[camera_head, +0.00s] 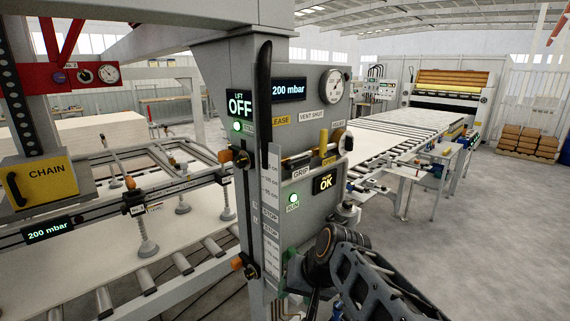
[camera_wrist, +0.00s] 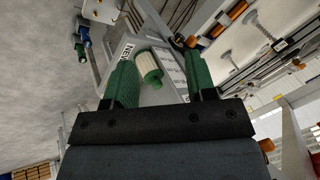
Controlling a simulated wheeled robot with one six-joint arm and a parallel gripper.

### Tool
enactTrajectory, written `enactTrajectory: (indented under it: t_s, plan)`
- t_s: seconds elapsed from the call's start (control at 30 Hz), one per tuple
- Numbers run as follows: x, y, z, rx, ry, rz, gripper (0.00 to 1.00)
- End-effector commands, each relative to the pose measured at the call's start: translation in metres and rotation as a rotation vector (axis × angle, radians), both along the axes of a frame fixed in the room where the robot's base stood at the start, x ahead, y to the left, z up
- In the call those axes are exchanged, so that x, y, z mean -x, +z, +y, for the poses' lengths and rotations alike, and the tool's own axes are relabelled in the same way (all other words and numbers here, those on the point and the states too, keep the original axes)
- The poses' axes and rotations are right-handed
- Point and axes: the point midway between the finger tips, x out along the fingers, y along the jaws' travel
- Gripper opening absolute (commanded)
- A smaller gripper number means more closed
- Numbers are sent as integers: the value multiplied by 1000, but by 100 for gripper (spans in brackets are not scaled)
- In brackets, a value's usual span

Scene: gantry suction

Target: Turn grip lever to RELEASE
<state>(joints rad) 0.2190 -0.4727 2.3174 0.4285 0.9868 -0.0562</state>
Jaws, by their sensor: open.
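The grey control panel (camera_head: 305,130) stands on a column in the middle of the head view. I cannot tell for certain that this handle is the grip lever. My gripper (camera_wrist: 160,60) is open in the wrist view, its green fingers either side of a pale cylinder with a green end (camera_wrist: 149,68). Contact with it is not clear. In the head view my gripper is low, below the panel, mostly hidden by my arm.
A long black handle (camera_head: 263,100) rises at the panel's left edge. A gauge (camera_head: 331,85) and pump display (camera_head: 324,183) are on the panel. A suction frame with cups (camera_head: 148,245) is left. A roller conveyor (camera_head: 385,145) runs behind right.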

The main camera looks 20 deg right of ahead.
Motion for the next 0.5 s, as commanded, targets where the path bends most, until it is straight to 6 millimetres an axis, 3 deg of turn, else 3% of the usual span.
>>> enactTrajectory:
  t_s: [0.17,0.3,0.5]
  plan:
    - [-64,50,-31,-406,-229,-120,51]
    - [-103,97,-74,-672,-349,-280,51]
    - [-126,150,-141,-908,-449,-503,51]
